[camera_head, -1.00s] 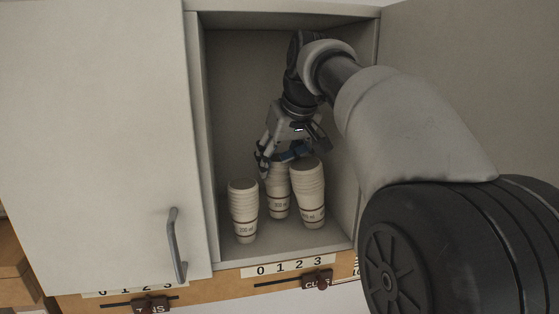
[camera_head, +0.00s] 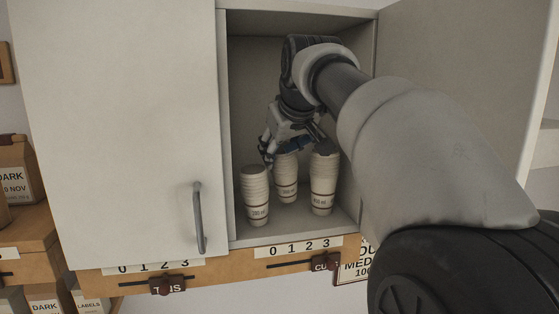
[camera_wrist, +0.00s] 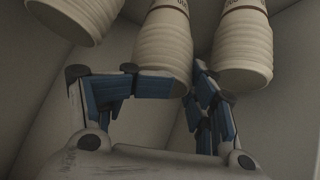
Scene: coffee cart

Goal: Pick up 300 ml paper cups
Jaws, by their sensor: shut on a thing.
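Three stacks of white paper cups stand upright in the open cabinet. The left stack (camera_head: 255,197) seems to read 200 ml. The middle stack (camera_head: 286,185), set a little further back, seems to read 300 ml, and the right stack (camera_head: 323,185) seems to read 450 ml; the print is small. My gripper (camera_head: 285,147) is at the top end of the middle stack, shut on it. In the wrist view, the blue-padded fingers (camera_wrist: 170,85) are at the end of the middle stack (camera_wrist: 163,45). The left stack (camera_wrist: 68,15) and right stack (camera_wrist: 243,50) flank it. The contact is partly hidden.
The cabinet's side walls and closed left door (camera_head: 120,130) with its handle (camera_head: 199,217) bound the space. The neighbouring stacks are close on both sides. A label strip (camera_head: 298,247) with a slider runs below the shelf.

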